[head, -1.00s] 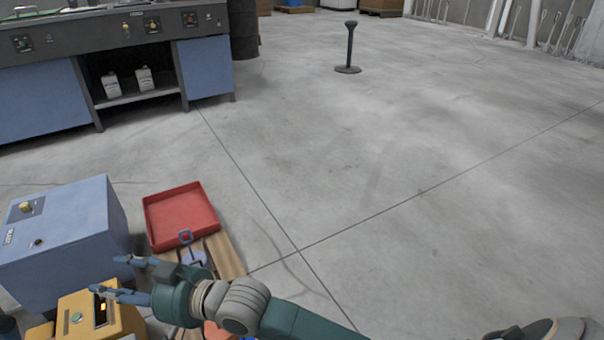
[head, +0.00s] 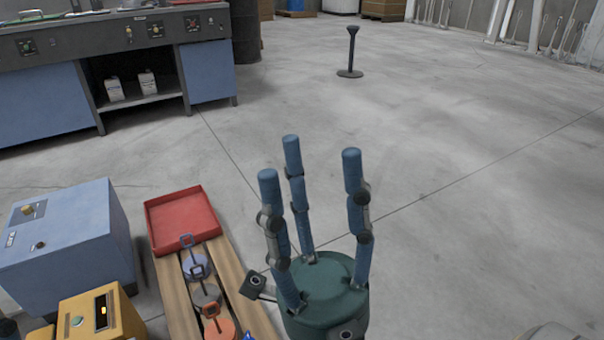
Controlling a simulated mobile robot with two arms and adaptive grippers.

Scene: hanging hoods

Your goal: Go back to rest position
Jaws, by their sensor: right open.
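My right gripper (head: 310,190) is in the lower middle of the head view, with its blue fingers spread and pointing up and away over the grey floor. It is open and holds nothing. It is to the right of the wooden pallet boards (head: 242,285) and touches nothing that I can see. My left gripper is not in view.
At lower left, a red tray (head: 183,218) and several weights with loop handles, including an orange one (head: 219,328), sit on the boards. Beside them are a blue box (head: 75,240) and a yellow box (head: 100,315). A dark post (head: 351,52) stands on open floor.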

